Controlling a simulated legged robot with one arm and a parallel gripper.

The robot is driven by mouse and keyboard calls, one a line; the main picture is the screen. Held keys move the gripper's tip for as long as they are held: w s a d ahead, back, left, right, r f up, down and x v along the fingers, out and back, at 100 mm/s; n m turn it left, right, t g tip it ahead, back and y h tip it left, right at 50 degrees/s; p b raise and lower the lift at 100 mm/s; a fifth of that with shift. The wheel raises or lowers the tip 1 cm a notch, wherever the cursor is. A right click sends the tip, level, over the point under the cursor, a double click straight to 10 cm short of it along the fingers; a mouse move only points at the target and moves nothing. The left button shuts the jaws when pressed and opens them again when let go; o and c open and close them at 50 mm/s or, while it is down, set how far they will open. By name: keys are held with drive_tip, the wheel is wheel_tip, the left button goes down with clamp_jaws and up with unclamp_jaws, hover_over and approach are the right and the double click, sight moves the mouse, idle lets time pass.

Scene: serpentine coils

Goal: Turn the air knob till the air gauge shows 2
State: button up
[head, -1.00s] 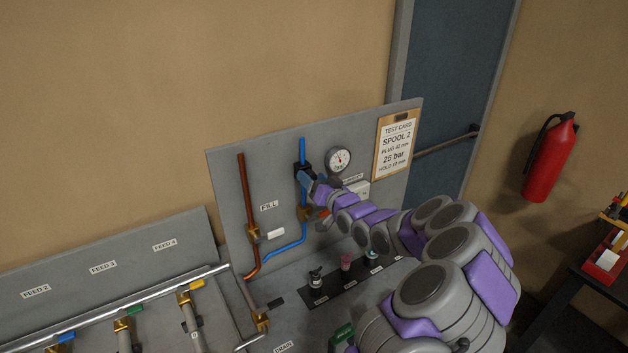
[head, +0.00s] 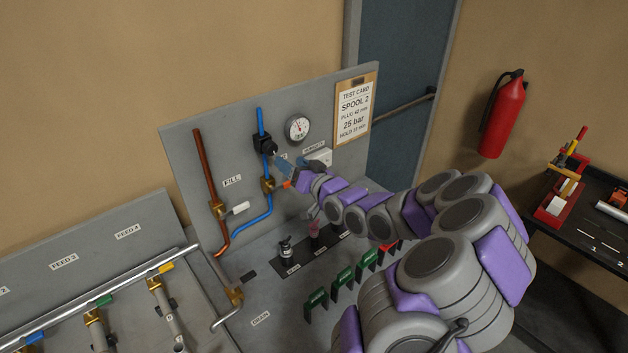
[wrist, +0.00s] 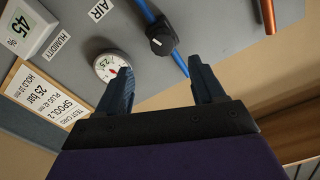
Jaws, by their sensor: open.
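The black air knob (head: 265,145) sits on the blue pipe on the grey panel. It also shows in the wrist view (wrist: 161,40), with a light mark on its face. The round white air gauge (head: 298,128) is to its right on the panel. In the wrist view the gauge (wrist: 112,67) shows a red needle and small figures, partly beside my left finger; I cannot read the value surely. My gripper (wrist: 162,70) is open and empty, its two blue fingers apart. The knob appears beyond the fingertips, between them, with no visible contact. In the head view my gripper (head: 283,165) is just right of and below the knob.
A humidity display (wrist: 32,30) and the test card (head: 354,108) are on the panel's right. A fill valve (head: 218,209) with a white handle is on the copper pipe at left. Small bottles (head: 287,249) and green blocks (head: 316,304) stand on the bench below.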

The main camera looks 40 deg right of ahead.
drive_tip(key=s, duration=0.8)
drive_tip(key=shift+s+a, duration=0.2)
drive_tip(key=shift+s, duration=0.05)
idle(0.4)
drive_tip(key=s+a+f+n+g+b, duration=0.2)
drive_tip(key=a+f+n+g+b, duration=0.15)
drive_tip(key=a+f+g, duration=0.75)
drive_tip(key=s+a+n+g+b, duration=0.1)
drive_tip(key=s+a+g, duration=0.3)
drive_tip(key=s+a, duration=0.6)
drive_tip(key=s+a+n+g+y+b, duration=0.1)
drive_tip(key=s+a+g+b, duration=0.2)
drive_tip(key=s+a, duration=0.7)
drive_tip(key=s+g, duration=0.1)
drive_tip(key=s, duration=0.5)
drive_tip(key=shift+s+r+g+b, duration=0.15)
drive_tip(key=shift+r+g+b, duration=0.15)
drive_tip(key=shift+g, duration=0.1)
drive_tip(key=shift+d, duration=0.1)
